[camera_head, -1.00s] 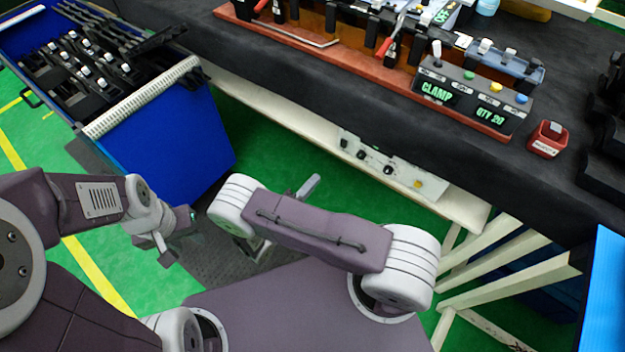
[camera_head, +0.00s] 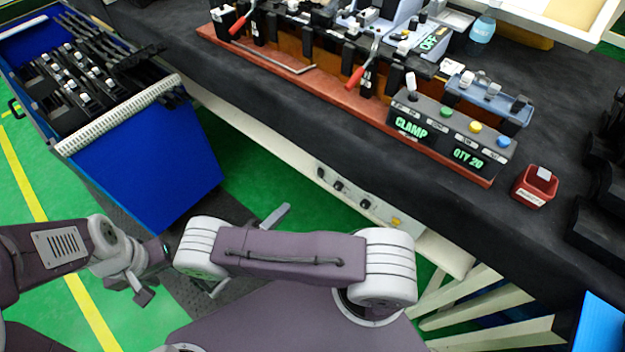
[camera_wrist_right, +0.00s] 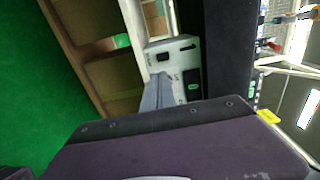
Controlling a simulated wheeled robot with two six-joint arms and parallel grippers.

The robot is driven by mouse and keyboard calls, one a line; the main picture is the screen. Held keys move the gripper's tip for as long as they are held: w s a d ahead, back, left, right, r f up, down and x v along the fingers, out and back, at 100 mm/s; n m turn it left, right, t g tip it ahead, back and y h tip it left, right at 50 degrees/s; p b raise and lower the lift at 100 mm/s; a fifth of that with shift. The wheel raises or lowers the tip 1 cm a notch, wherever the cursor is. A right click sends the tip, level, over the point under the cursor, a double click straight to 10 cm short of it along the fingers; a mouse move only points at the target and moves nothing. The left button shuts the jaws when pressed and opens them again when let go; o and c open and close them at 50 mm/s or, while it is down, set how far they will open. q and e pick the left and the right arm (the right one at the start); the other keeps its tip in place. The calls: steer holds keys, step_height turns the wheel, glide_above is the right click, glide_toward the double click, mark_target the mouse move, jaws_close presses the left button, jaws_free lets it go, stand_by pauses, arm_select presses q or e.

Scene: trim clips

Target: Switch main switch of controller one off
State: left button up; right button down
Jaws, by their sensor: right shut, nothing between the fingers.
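A pale control panel (camera_head: 350,198) with dark knobs and a yellow button is fixed under the table's front edge. In the right wrist view, a pale panel (camera_wrist_right: 186,58) shows a black switch (camera_wrist_right: 188,46) and a small green light. A controller box (camera_head: 440,133) on the table reads CLAMP and QTY 20 and has a lever switch (camera_head: 411,86). I cannot tell which is controller one. My right gripper (camera_head: 276,215) is shut and empty, below and left of the under-table panel; its fingers (camera_wrist_right: 157,84) overlap the panel in the wrist view. My left gripper (camera_head: 146,272) is low at the left, its jaws unclear.
A blue bin (camera_head: 150,160) with black clips stands at the left. The table (camera_head: 290,110) carries a red-based fixture with red-handled clamps (camera_head: 365,64) and a small red box (camera_head: 535,187). White slats (camera_head: 480,300) stand below the table at right. Green floor is open between bin and table.

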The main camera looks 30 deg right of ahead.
mark_target(320, 175)
steer(key=x, duration=1.3)
steer(key=shift+d, duration=0.4)
